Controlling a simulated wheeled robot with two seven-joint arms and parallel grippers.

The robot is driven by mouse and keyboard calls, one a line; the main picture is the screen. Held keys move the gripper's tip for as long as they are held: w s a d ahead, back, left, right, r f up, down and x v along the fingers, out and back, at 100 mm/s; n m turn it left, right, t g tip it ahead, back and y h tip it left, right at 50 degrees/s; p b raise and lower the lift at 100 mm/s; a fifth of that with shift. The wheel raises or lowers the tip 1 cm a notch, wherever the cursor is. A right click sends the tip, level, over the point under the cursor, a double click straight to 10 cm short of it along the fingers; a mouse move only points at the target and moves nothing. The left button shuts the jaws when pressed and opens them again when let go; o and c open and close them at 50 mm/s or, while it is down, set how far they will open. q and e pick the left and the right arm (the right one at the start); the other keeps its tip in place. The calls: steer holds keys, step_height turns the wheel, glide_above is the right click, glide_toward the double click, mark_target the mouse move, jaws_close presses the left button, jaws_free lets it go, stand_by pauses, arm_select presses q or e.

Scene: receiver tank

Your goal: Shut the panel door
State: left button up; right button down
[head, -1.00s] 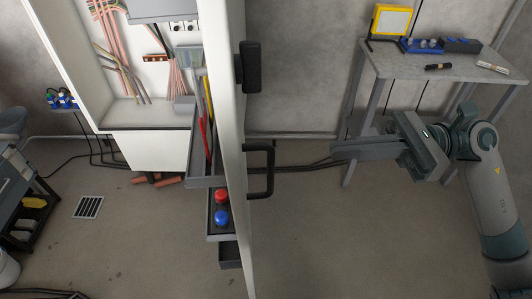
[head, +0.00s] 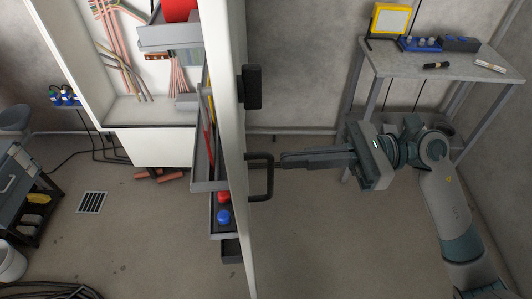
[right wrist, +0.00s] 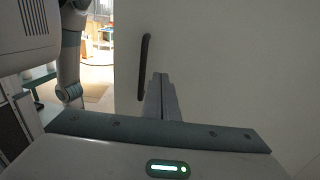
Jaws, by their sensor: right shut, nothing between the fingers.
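The panel door (head: 234,130) stands open and shows nearly edge-on in the head view, in front of the white cabinet (head: 151,149). Its dark bar handle (head: 262,177) and a black latch block (head: 251,87) sit on its right face. My right gripper (head: 283,160) is shut and empty, its tips just right of the handle; whether they touch it I cannot tell. In the right wrist view the door (right wrist: 225,60) fills the right side, and the handle (right wrist: 145,66) stands just ahead of the shut fingers (right wrist: 161,98). My left gripper is not in view.
Trays (head: 203,160) with tools and red and blue knobs hang on the door's left side. A grey worktable (head: 440,66) stands at the back right. Wiring fills the cabinet. The floor right of the door is clear below my arm.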

mark_target(267, 161)
steer(key=a+p, duration=0.1)
steer(key=a, duration=0.1)
steer(key=a+p, duration=0.2)
steer(key=a, duration=0.1)
steer(key=shift+s+a+r, duration=0.15)
steer(key=shift+s+a, duration=0.15)
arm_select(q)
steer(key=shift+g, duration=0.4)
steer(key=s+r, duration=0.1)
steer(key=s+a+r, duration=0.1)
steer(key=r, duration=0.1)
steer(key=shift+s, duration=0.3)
arm_select(e)
steer(key=shift+a, duration=0.15)
